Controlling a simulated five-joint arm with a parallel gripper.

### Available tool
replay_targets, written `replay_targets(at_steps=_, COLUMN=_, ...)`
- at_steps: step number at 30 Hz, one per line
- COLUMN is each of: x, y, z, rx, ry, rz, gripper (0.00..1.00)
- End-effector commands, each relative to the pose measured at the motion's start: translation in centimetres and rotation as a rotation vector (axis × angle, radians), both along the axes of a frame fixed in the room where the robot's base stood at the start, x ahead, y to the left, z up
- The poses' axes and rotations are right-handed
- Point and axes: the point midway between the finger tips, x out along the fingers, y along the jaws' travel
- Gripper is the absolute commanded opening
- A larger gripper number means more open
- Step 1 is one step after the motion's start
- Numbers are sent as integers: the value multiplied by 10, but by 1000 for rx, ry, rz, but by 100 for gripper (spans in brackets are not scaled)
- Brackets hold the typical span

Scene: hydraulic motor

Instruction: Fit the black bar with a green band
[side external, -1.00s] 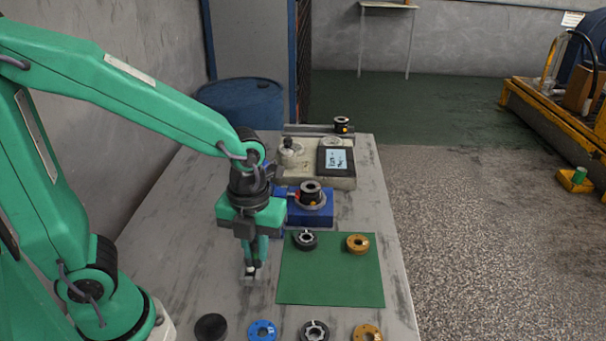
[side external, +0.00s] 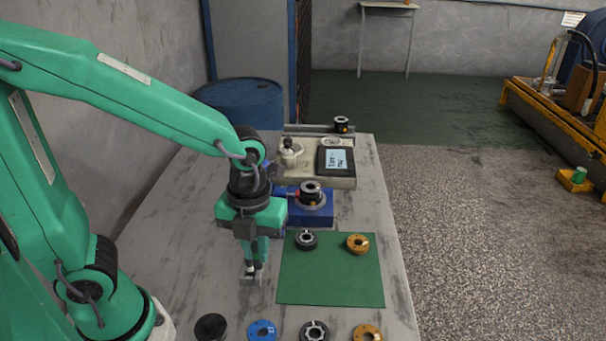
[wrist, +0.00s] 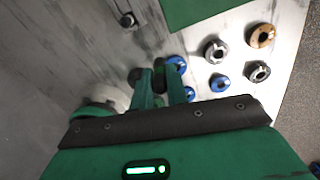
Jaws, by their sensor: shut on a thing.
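My gripper (side external: 256,262) points straight down at the left of the green mat, low over a small grey block (side external: 250,280) on the table. Its green fingers are shut on a small dark piece, which I take for the black bar; no green band can be made out. In the wrist view my gripper (wrist: 160,78) shows at the middle, and its fingers hide most of the piece. A blue fixture (side external: 296,215) stands behind, with a black upright part (side external: 310,191) on a grey flange. The wrist view also shows a dark round top on the grey block (wrist: 128,20).
A green mat (side external: 330,280) holds a dark ring (side external: 306,239) and an orange ring (side external: 358,243). Several discs and rings line the front edge, including a blue one (side external: 262,330). A beige console (side external: 315,177) with a screen stands behind. Bare table lies left of my gripper.

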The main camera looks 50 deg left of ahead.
Motion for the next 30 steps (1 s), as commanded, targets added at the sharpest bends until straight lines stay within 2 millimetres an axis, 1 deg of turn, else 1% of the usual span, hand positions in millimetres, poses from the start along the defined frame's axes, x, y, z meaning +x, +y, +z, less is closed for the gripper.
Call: replay_targets(at_steps=30, x=0, y=0, z=29, rx=-1, ry=-2, rz=0, gripper=0)
